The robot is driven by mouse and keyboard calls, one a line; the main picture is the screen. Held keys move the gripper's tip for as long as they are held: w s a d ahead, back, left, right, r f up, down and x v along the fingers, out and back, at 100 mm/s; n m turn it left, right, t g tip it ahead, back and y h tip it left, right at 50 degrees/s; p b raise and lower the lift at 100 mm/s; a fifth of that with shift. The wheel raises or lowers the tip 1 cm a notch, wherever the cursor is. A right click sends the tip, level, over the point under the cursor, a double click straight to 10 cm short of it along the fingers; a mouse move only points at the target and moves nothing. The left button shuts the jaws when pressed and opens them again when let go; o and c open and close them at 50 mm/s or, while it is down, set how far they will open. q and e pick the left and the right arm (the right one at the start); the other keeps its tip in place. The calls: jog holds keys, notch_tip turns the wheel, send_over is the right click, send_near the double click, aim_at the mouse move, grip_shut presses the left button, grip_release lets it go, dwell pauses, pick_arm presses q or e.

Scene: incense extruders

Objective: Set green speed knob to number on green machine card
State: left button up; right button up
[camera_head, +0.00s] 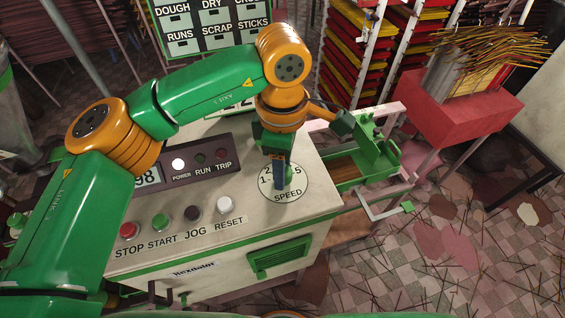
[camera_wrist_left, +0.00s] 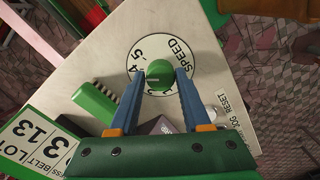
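The green speed knob (camera_wrist_left: 159,73) sits in the middle of a round white dial (camera_wrist_left: 143,52) marked SPEED. The 5 and 4 show in the left wrist view; the knob's pointer is too small to read. In the head view the dial (camera_head: 297,190) is on the machine's sloped top, partly behind my left gripper (camera_head: 278,172). In the left wrist view the blue fingers of the left gripper (camera_wrist_left: 160,78) stand apart, one on each side of the knob, with little or no gap. My right gripper is out of view.
STOP (camera_head: 129,230), START (camera_head: 160,221), JOG (camera_head: 192,213) and RESET (camera_head: 224,204) buttons line the machine top left of the dial. A display (camera_head: 148,177) stands behind them. A red stand (camera_head: 455,110) with incense sticks is at the back right.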

pick_arm(q)
grip_shut()
jog(key=n+b, duration=0.2)
jog(key=n, duration=0.1)
jog(key=n+b, duration=0.2)
jog(key=n, duration=0.2)
jog(key=shift+n+b, duration=0.3)
jog(key=shift+n, duration=0.1)
jog(key=n+b, duration=0.2)
jog(key=n, duration=0.4)
jog(key=n+b, duration=0.1)
jog(key=n, duration=0.3)
jog(key=shift+n, duration=0.3)
jog(key=shift+r+n+b, duration=0.15)
jog(key=shift+n+b, duration=0.35)
jog(key=shift+n, duration=0.7)
